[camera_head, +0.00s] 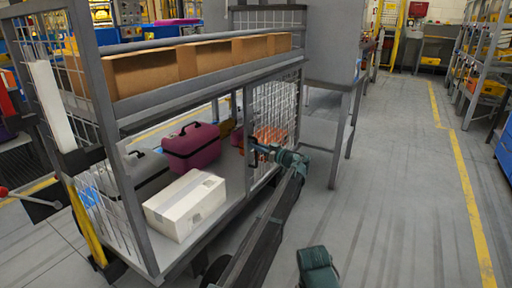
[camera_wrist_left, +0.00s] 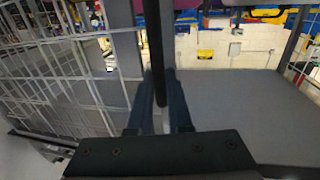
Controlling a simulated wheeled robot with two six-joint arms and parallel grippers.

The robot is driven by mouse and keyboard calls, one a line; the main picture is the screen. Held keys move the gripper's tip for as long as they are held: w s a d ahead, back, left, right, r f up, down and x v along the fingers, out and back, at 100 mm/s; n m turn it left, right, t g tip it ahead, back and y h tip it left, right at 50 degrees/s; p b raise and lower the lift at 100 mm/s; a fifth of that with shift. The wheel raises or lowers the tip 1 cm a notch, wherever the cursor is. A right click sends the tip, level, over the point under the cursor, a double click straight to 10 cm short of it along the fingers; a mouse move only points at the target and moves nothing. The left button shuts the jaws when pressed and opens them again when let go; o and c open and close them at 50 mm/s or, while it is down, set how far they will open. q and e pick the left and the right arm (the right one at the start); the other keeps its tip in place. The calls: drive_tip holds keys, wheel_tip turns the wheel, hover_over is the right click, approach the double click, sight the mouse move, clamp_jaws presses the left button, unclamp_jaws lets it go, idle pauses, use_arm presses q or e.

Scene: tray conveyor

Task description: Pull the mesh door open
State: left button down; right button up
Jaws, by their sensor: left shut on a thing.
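The mesh door (camera_head: 275,112) is a wire panel in a grey frame at the right part of the cart's front. It looks about in line with the cart's front. Its black handle (camera_head: 253,146) sits near the door's left edge. My left gripper (camera_head: 262,153) is at the handle, its arm reaching up from the bottom. In the left wrist view, the black handle bar (camera_wrist_left: 154,45) runs between the two fingers of the left gripper (camera_wrist_left: 162,105), which is shut on it. Wire mesh (camera_wrist_left: 60,75) fills the left of that view.
The grey cart (camera_head: 190,48) carries brown cartons (camera_head: 200,60) on top. A white box (camera_head: 185,204) and a magenta case (camera_head: 191,147) lie on its lower deck. A grey stand (camera_head: 335,85) is close behind the door. The floor (camera_head: 400,170) to the right is clear.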

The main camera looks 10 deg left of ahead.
use_arm(q)
drive_tip(key=shift+w+d, duration=0.1)
drive_tip(key=shift+w, duration=0.1)
use_arm(e)
drive_tip(key=shift+w, duration=0.2)
use_arm(q)
drive_tip(key=c, duration=0.8)
unclamp_jaws()
drive_tip(key=shift+c, duration=0.2)
use_arm(e)
drive_tip(key=shift+d, duration=0.1)
